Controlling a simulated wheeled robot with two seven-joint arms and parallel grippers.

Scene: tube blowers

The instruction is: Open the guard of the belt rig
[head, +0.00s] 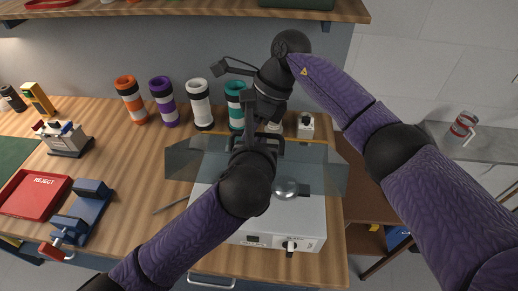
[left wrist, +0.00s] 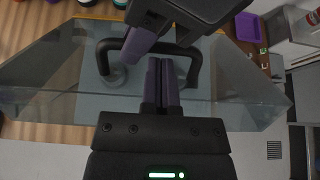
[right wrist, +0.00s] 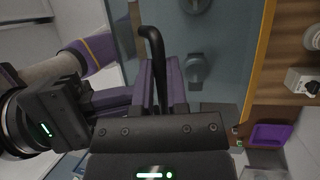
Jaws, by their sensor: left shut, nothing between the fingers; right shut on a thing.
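The belt rig (head: 270,222) is a light grey box on the wooden bench, with a knob on its front and a silver round part on top. Its guard (head: 312,160) is a clear smoky panel with angled side wings over the box's back part; how far it is raised I cannot tell. The guard's black handle (left wrist: 186,48) is a bent bar, partly hidden in the head view. My right gripper (right wrist: 160,72) is shut on this handle. My left gripper (left wrist: 163,68) is shut and empty, close to the handle and below the right gripper in the left wrist view.
Orange, purple, white and teal cylinders (head: 201,105) stand behind the rig. A red REJECT tray (head: 36,193) and a blue vise (head: 82,210) lie to the left. A shelf (head: 180,10) runs above. My arms crowd the space over the rig.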

